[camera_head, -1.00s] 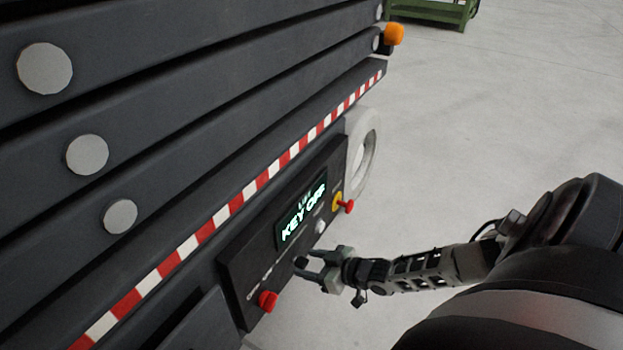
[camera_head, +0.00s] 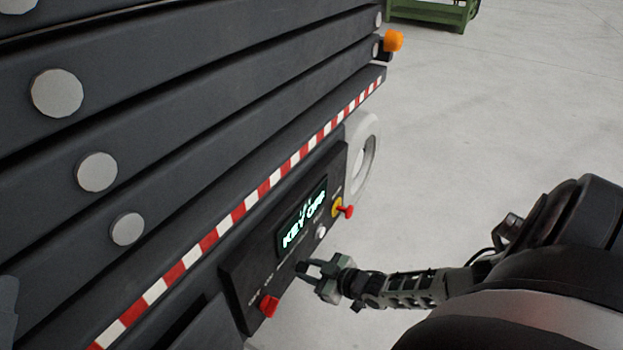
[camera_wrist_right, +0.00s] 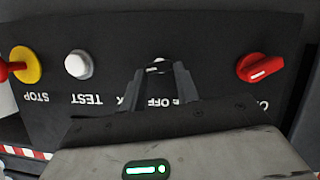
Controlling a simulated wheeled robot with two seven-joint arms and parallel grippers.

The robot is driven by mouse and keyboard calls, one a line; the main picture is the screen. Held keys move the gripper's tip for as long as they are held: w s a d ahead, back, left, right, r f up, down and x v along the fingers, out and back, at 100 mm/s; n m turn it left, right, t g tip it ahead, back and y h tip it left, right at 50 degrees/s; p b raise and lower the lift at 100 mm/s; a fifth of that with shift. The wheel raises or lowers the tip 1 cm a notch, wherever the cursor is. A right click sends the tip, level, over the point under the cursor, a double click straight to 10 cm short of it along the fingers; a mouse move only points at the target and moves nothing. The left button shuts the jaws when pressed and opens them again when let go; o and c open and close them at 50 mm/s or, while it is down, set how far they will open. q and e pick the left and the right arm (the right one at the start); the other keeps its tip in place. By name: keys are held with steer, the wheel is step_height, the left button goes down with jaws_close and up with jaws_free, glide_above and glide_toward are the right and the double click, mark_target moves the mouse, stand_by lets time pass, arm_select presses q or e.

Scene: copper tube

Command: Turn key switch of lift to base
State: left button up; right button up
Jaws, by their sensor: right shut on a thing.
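The lift's dark control panel (camera_head: 240,275) is on its side, with a lit display (camera_head: 303,218) reading "KEY OFF". My right gripper (camera_head: 304,268) is at the panel's front. In the right wrist view, its fingers (camera_wrist_right: 162,75) are shut on the key switch (camera_wrist_right: 157,66), a small dark knob with a light mark, set between the white button and the red knob. The fingers hide much of the switch and part of the lettering below it; "OFF" shows between them. My left gripper is not in view.
A red knob (camera_wrist_right: 262,68) sits on one side of my fingers. A white test button (camera_wrist_right: 78,65) and a red stop button on a yellow base (camera_wrist_right: 24,66) sit on the other. A pale wheel (camera_head: 366,150) is beyond the panel. The floor to the right is open.

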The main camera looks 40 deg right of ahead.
steer(key=shift+s+a+f+n+t+h+p, duration=0.15)
steer(key=shift+n+h+p, duration=0.2)
steer(key=shift+n, duration=0.25)
steer(key=shift+a+r+n+t+h+p, duration=0.15)
steer(key=shift+n+h+p, duration=0.2)
steer(key=shift+n, duration=0.25)
steer(key=shift+a+f+n+h, duration=0.1)
steer(key=shift+f+n+h, duration=0.15)
steer(key=shift+n, duration=0.25)
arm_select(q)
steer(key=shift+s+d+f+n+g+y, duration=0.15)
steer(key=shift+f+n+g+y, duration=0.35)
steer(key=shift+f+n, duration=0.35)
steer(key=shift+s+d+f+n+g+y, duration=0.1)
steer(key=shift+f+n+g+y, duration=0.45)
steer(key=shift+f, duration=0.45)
arm_select(e)
steer(key=shift+n+t+h, duration=0.35)
steer(key=shift+n+t, duration=0.05)
steer(key=shift+n, duration=0.2)
steer(key=o, duration=1)
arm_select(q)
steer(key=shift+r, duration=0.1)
